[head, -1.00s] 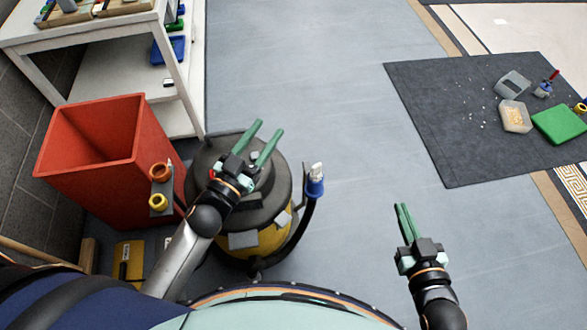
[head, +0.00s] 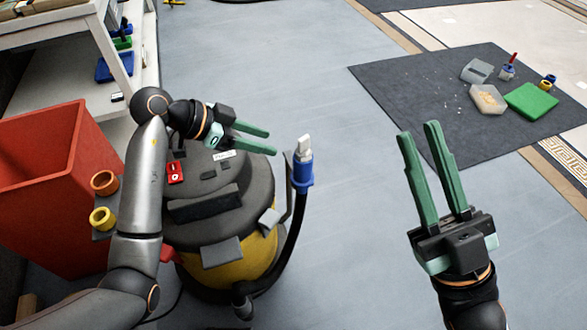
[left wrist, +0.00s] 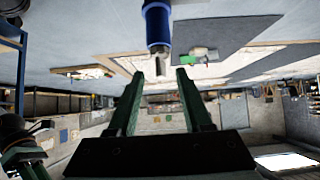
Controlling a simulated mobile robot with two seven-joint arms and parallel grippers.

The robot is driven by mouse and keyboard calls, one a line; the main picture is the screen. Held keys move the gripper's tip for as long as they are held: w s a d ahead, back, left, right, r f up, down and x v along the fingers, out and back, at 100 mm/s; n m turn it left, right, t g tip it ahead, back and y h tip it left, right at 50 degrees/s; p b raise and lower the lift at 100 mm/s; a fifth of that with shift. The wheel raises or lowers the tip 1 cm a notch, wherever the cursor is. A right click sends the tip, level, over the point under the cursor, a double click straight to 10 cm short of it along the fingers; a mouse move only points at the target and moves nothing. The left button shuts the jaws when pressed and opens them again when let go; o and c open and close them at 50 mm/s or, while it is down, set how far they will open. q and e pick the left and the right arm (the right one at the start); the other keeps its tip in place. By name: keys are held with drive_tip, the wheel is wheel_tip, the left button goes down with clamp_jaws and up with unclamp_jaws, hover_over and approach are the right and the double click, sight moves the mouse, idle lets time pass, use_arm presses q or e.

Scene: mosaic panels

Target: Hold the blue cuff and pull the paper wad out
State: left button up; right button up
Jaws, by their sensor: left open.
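The blue cuff (head: 303,172) is at the upper end of a black hose, standing upright beside the vacuum cleaner. The whitish paper wad (head: 304,147) sticks up out of the cuff's top. My left gripper (head: 272,142) is open and empty, its fingers pointing right, a little short of the cuff. In the left wrist view the cuff (left wrist: 157,28) hangs in from the top edge, with the wad (left wrist: 160,70) lined up between the fingertips. My right gripper (head: 419,130) is open and empty, well to the right of the cuff, fingers pointing up.
The vacuum cleaner (head: 225,262) with its grey lid stands below my left gripper. A red bin (head: 35,165) and a white shelf (head: 75,98) are at left. A dark mat (head: 420,95) with small containers lies at upper right. The floor between is free.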

sight(295, 160)
drive_tip(key=o, duration=0.9)
drive_tip(key=w+a+f+m+g+h, duration=0.1)
drive_tip(key=w+a+f+g, duration=0.1)
drive_tip(key=w+f, duration=0.3)
drive_tip(key=w+a+f+m+g+h, duration=0.1)
drive_tip(key=w+f, duration=0.4)
drive_tip(key=f, duration=0.7)
drive_tip(key=a+g, duration=0.1)
drive_tip(key=a, duration=0.1)
drive_tip(key=shift+w+a+m, duration=0.3)
drive_tip(key=shift+w+m, duration=0.05)
drive_tip(key=shift+m, duration=0.05)
drive_tip(key=shift+o, duration=0.8)
drive_tip(key=w+f+g+h, duration=0.1)
drive_tip(key=w+f+g, duration=0.1)
drive_tip(key=f, duration=0.6)
drive_tip(key=w+a+f+m+g+h, duration=0.1)
drive_tip(key=w+f, duration=0.3)
drive_tip(key=f, duration=0.4)
drive_tip(key=shift+w+g, duration=0.15)
drive_tip(key=shift+g, duration=0.25)
drive_tip(key=x, duration=1.2)
drive_tip(key=shift+w+f, duration=0.15)
